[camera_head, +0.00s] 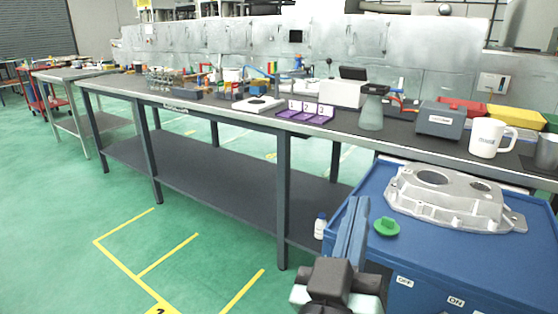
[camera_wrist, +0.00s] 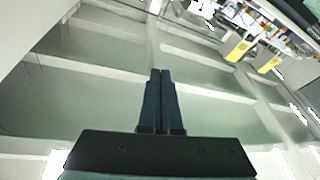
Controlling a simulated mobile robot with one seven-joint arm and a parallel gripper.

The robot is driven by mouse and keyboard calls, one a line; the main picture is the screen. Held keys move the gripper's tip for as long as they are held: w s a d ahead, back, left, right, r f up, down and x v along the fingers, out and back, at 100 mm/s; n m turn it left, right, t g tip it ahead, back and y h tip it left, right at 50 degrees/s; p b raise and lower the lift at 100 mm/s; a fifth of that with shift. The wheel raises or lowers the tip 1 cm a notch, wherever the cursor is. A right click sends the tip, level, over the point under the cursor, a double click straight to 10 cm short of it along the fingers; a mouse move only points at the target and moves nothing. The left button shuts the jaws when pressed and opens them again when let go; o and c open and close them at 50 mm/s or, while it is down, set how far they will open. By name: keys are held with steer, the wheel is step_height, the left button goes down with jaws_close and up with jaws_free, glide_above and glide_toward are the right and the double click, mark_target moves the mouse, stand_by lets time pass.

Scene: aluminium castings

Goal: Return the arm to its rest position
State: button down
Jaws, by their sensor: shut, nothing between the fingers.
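My gripper (camera_head: 354,205) shows at the bottom of the head view, in front of the left edge of the blue cabinet. Its two dark blue fingers point up in the picture and lie together. In the wrist view my gripper (camera_wrist: 160,72) is shut and empty, with the fingers side by side. Behind the fingers there the picture shows a pale green-grey surface with light stripes. My gripper touches no object that I can see.
The blue cabinet (camera_head: 450,272) bears an aluminium casting (camera_head: 455,203) and a green knob-like part (camera_head: 386,228). A long workbench (camera_head: 230,117) holds a white mug (camera_head: 487,138), a grey box (camera_head: 440,120) and purple holders (camera_head: 306,112). Green floor (camera_head: 60,240) at left is clear.

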steer(key=s+a+r+t+y, duration=0.2)
steer(key=s+a+r+t, duration=0.1)
steer(key=r, duration=0.5)
steer(key=s+a+r+t+y, duration=0.2)
steer(key=a+r+y, duration=0.1)
steer(key=r, duration=0.5)
steer(key=s+a+r+t+y, duration=0.2)
steer(key=s+a+r+t, duration=0.1)
steer(key=r, duration=0.4)
step_height(320, 180, up, 32)
steer(key=n+p, duration=0.1)
steer(key=p, duration=3)
steer(key=shift+w+a+f+y, duration=0.15)
steer(key=shift+a+f+y, duration=0.15)
steer(key=shift+y, duration=0.1)
